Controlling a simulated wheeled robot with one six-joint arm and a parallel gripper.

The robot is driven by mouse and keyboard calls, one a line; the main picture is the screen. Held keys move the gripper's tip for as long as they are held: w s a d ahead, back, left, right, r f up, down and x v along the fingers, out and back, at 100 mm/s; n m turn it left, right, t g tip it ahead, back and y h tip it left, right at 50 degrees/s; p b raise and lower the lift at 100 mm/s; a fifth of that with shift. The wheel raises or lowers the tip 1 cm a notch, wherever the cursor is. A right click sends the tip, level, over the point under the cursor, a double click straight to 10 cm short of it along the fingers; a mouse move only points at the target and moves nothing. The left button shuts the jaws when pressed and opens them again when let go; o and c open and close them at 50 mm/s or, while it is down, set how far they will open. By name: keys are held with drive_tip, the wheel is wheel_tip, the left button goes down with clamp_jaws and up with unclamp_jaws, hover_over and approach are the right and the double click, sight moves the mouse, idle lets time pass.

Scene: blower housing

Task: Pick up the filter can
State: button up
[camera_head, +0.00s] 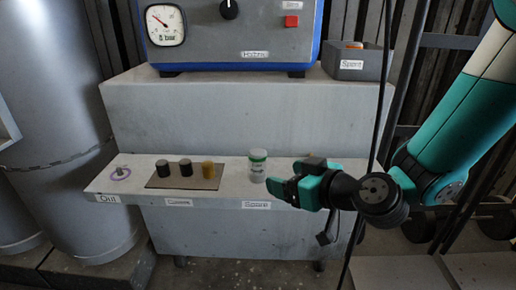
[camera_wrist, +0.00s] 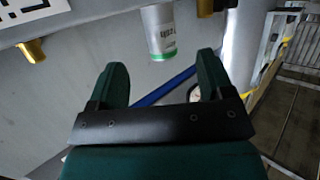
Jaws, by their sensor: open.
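The filter can (camera_head: 258,166) is a white cylinder with green bands. It stands upright on the grey shelf (camera_head: 232,187), above a label that seems to read "Spare". In the wrist view the filter can (camera_wrist: 158,30) appears upside down, beyond the fingertips and roughly centred between them. My gripper (camera_head: 284,182) is just right of the can in the head view. In the wrist view my gripper (camera_wrist: 163,62) has its two green fingers wide apart with nothing between them. The can stands free of the fingers in the wrist view.
Two black cylinders (camera_head: 162,168) (camera_head: 185,167) and a gold one (camera_head: 208,170) stand on a dark mat to the left. The blue-framed machine (camera_head: 235,35) and a "Spent" bin (camera_head: 351,64) sit above. A dark cable hangs at right.

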sight(264, 170)
drive_tip(key=x, duration=1)
drive_tip(key=shift+d+p, duration=0.1)
drive_tip(key=shift+p, duration=0.2)
drive_tip(key=shift+c, duration=0.5)
drive_tip(key=c, duration=1)
